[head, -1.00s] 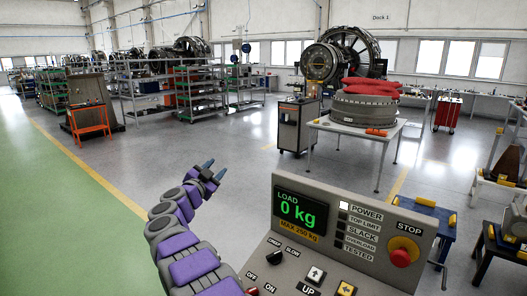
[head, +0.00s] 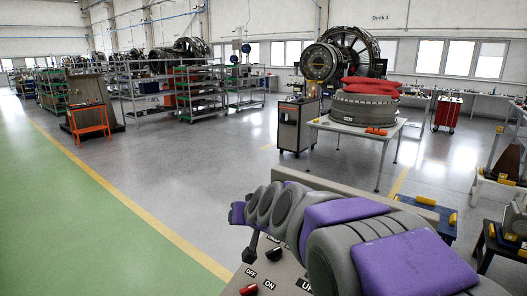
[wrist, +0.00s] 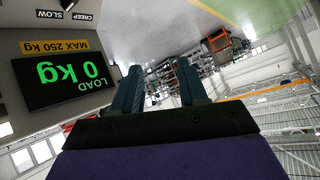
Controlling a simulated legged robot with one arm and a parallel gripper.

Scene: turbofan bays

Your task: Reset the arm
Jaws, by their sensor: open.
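My purple and grey arm reaches across the control panel (head: 285,268) in the head view and covers its display and most of its buttons. In the wrist view my gripper (wrist: 159,68) shows two dark fingers apart, with nothing between them. In the head view the fingers are mostly hidden behind the arm's links. The wrist view is upside down. It shows the panel's green display (wrist: 68,74) reading 0 kg, to the left of the fingers and apart from them.
A white table (head: 350,130) with a large engine ring (head: 363,106) and red pads stands beyond the panel. A dark cart (head: 297,128) is beside it. A blue stand (head: 432,215) is close on the right. The grey floor to the left is clear.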

